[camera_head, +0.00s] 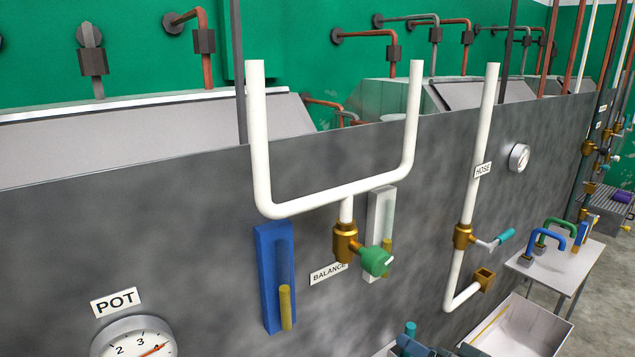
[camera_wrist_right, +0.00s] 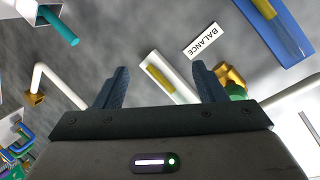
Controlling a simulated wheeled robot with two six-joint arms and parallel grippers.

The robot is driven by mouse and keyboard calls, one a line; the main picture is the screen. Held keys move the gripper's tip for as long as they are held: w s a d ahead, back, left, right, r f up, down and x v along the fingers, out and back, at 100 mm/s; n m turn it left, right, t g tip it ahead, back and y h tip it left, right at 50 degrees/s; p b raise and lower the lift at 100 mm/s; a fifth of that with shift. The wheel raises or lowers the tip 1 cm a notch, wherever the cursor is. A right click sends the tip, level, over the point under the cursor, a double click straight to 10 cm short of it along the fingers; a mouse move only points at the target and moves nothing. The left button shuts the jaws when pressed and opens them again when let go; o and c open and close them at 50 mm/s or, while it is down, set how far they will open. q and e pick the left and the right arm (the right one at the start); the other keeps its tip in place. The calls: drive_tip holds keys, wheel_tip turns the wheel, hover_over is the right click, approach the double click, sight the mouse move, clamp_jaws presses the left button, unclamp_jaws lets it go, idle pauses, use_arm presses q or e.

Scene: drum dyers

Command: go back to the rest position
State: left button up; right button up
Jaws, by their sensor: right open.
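My right gripper (camera_head: 439,347) shows only in part at the bottom edge of the head view, low in front of the grey panel. In the right wrist view my right gripper (camera_wrist_right: 160,78) has its two dark blue fingers wide apart with nothing between them. Beyond the fingers are the white holder (camera_wrist_right: 172,80) with a yellow tube and the BALANCE label (camera_wrist_right: 203,41). The green-handled brass valve (camera_head: 347,243) hangs under the white forked pipe (camera_head: 335,196). My left gripper is in neither view.
The HOSE pipe (camera_head: 468,205) has a teal-handled valve. The blue holder (camera_head: 268,290) and the POT gauge (camera_head: 133,343) are on the panel. A white basin (camera_head: 535,325) and a small table (camera_head: 578,262) stand at the right. A teal handle (camera_head: 410,329) sticks up near my right gripper.

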drive_tip(key=s+d+f+n+g+h, duration=0.1)
drive_tip(key=s+d+f+g+h, duration=0.15)
drive_tip(key=s+f, duration=0.5)
drive_tip(key=s+d+f+n+g+h, duration=0.2)
drive_tip(key=s+d+f+g, duration=0.15)
drive_tip(key=s+f, duration=0.45)
drive_tip(key=s+d+f+n+g+h, duration=0.1)
drive_tip(key=s+d+f+g+h, duration=0.2)
drive_tip(key=s+f, duration=0.5)
wheel_tip(320, 180, down, 33)
drive_tip(key=w+d+g+b, duration=0.1)
drive_tip(key=w+g+b, duration=0.1)
drive_tip(key=w+b, duration=0.15)
drive_tip(key=s+d+f+b, duration=0.1)
drive_tip(key=s+f+b, duration=0.1)
drive_tip(key=s+f, duration=0.8)
drive_tip(key=s+d+f+b, duration=0.1)
drive_tip(key=s+f+b, duration=0.1)
drive_tip(key=s+f, duration=0.8)
wheel_tip(320, 180, down, 5)
drive_tip(key=shift+r+g+y, duration=0.1)
drive_tip(key=shift+g+y, duration=0.25)
drive_tip(key=shift+g, duration=0.05)
drive_tip(key=shift+s+a, duration=0.1)
